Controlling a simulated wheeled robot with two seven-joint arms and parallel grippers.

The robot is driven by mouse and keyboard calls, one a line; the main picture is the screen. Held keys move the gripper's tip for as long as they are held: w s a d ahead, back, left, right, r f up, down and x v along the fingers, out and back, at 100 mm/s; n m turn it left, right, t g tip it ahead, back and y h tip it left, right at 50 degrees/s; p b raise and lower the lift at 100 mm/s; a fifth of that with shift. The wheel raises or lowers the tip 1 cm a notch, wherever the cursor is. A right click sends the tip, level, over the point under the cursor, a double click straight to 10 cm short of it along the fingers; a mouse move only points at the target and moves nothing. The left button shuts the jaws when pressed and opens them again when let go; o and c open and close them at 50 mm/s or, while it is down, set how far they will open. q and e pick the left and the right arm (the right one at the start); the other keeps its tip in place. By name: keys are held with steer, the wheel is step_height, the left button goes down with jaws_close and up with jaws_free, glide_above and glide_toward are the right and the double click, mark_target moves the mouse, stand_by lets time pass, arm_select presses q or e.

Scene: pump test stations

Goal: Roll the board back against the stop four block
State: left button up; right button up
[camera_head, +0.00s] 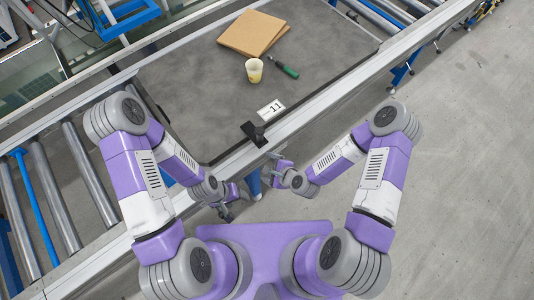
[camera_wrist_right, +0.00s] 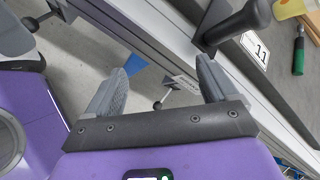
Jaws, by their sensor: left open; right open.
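The grey board (camera_head: 190,85) lies on the roller conveyor, with its front edge along the metal rail. A black block with a knob (camera_head: 253,133) sits at the board's front edge; it also shows in the right wrist view (camera_wrist_right: 236,25). I cannot tell which block is stop four. My left gripper (camera_head: 228,212) is open and empty, low in front of the rail. My right gripper (camera_head: 279,164) is open and empty just in front of the rail, below the black block. In the right wrist view its fingers (camera_wrist_right: 160,88) stand apart with nothing between them.
On the board are brown cardboard sheets (camera_head: 253,33), a pale cup (camera_head: 254,70), a green-handled tool (camera_head: 284,67) and a card marked 11 (camera_head: 271,110). Bare rollers (camera_head: 80,168) show at left. Clear floor (camera_head: 460,150) lies at right.

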mark_target(260, 141)
steer(key=w+m+t+b, duration=0.1)
steer(key=w+m, duration=0.1)
steer(key=m, duration=0.2)
steer(key=w+m+t+b, duration=0.1)
steer(key=w+m+t, duration=0.1)
steer(key=m, duration=0.2)
steer(key=w+r+m+t+b, duration=0.1)
steer(key=w+m+t, duration=0.1)
steer(key=m, duration=0.2)
steer(key=shift+w+a+h, duration=0.15)
steer(key=shift+w+h, duration=0.15)
steer(key=b+x, duration=0.1)
steer(key=x, duration=0.6)
steer(key=shift+w+a+b, duration=0.1)
steer(key=shift+w+b, duration=0.05)
steer(key=shift+b, duration=0.25)
jaws_close()
steer(key=shift+a, duration=0.1)
